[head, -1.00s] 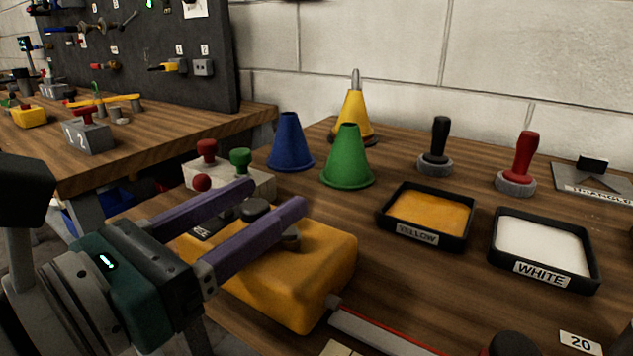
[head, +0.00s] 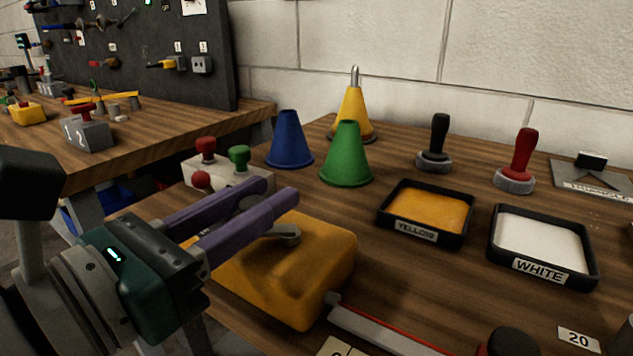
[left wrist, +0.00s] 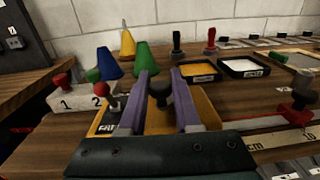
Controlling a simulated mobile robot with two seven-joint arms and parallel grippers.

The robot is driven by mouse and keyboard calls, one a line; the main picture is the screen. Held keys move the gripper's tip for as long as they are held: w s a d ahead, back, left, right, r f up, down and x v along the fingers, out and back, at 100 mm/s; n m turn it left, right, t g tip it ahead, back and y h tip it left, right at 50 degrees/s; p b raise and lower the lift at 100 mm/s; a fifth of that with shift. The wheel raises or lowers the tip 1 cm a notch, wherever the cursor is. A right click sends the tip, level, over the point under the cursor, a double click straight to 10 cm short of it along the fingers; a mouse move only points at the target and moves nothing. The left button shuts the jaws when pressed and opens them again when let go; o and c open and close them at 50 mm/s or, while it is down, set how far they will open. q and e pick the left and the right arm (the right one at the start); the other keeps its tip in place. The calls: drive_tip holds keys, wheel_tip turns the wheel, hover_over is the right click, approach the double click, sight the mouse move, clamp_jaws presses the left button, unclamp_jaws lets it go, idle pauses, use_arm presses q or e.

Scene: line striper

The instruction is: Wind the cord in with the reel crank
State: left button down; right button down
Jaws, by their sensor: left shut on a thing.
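The reel is a yellow-orange box (head: 310,265) at the front of the table, with a grey crank (head: 285,234) on its top. My left gripper (head: 282,190) is over the box, its purple fingers shut on the crank's dark knob. The left wrist view shows the knob (left wrist: 160,90) between the fingers. In the head view the fingers mostly hide the knob. A thin red line, perhaps the cord, runs along a pale rail (head: 385,332) from the box's right side. My right gripper is not in view.
A grey box with red and green knobs (head: 239,158) stands close behind my fingers. Blue (head: 289,145) and green (head: 346,160) cones stand beyond. Yellow (head: 425,211) and white (head: 541,243) trays lie right of the reel. Bare wood separates the reel from the trays.

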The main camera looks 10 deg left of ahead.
use_arm(q)
drive_tip(key=shift+y, duration=0.3)
